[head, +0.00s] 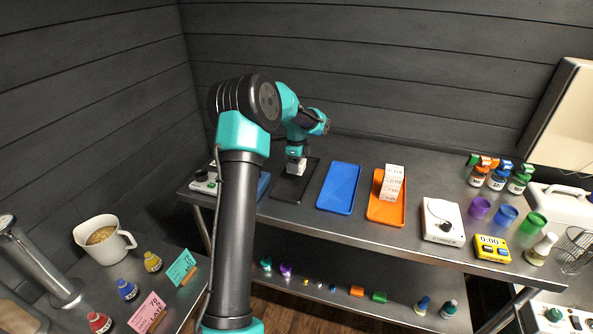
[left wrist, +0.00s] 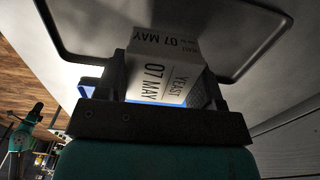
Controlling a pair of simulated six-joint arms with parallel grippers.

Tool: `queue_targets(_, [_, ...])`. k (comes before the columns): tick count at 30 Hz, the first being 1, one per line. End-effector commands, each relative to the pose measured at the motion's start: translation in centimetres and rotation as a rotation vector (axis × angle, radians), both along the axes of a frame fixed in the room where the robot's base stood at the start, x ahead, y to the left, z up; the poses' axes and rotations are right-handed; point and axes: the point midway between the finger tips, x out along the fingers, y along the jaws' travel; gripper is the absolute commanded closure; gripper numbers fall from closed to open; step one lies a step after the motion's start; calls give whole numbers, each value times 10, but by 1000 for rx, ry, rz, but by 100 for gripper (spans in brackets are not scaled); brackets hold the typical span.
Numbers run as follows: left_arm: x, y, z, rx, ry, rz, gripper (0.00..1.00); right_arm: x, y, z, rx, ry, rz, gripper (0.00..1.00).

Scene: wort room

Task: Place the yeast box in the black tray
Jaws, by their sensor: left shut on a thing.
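The yeast box is a small white carton (head: 296,166) with "YEAST 07 MAY" printed on it; the print shows clearly in the left wrist view (left wrist: 165,75). My left gripper (head: 297,158) points down and is shut on the box, with a finger on each side of it. The black tray (head: 287,192) lies on the metal table, left of the blue tray. The box is over the far part of the black tray, inside its outline. I cannot tell whether its bottom touches the tray. The tray's dark rim frames the box in the left wrist view (left wrist: 76,52). My right gripper is not seen.
A blue tray (head: 339,187) lies empty beside the black one. An orange tray (head: 385,214) holds white labelled cartons (head: 392,182). A white scale-like device (head: 442,220) and a yellow timer (head: 492,248) stand farther right.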

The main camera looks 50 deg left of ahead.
Motion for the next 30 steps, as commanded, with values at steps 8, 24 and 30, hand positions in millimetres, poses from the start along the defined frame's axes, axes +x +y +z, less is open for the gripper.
queue_targets(8, [1,1,0,0,0,0,64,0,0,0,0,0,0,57])
queue_targets(24, [4,5,-36,2,-1,0,64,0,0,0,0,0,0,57])
queue_targets(30, [4,5,-38,1,0,0,64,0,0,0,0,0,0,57])
